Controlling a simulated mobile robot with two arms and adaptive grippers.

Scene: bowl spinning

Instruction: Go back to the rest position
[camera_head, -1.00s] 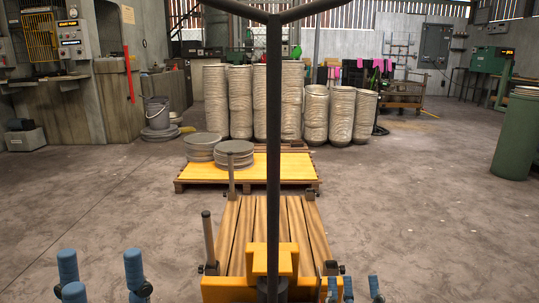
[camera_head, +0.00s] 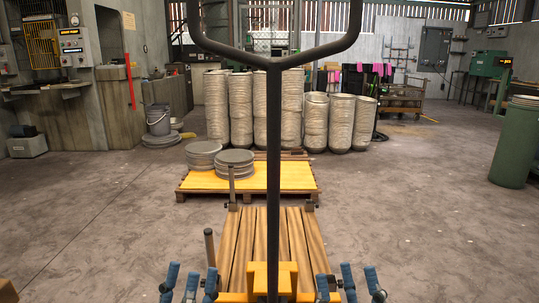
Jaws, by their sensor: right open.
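My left gripper (camera_head: 190,285) is at the bottom edge, left of the yellow cart front. Its blue fingers are spread apart with nothing seen between them. My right gripper (camera_head: 348,286) is at the bottom edge, right of the cart front. Its blue fingers are apart and empty. The cart (camera_head: 237,245) has a slatted wooden deck and a tall dark handle (camera_head: 274,150) that forks into a Y at the top. Both grippers are well below the fork and apart from it. The lower parts of both grippers are cut off by the picture edge.
A yellow-topped pallet (camera_head: 290,178) stands beyond the cart with two stacks of grey round plates (camera_head: 236,160) on it. Tall bowl stacks (camera_head: 241,108) stand behind. A green bin (camera_head: 513,145) is at the far right.

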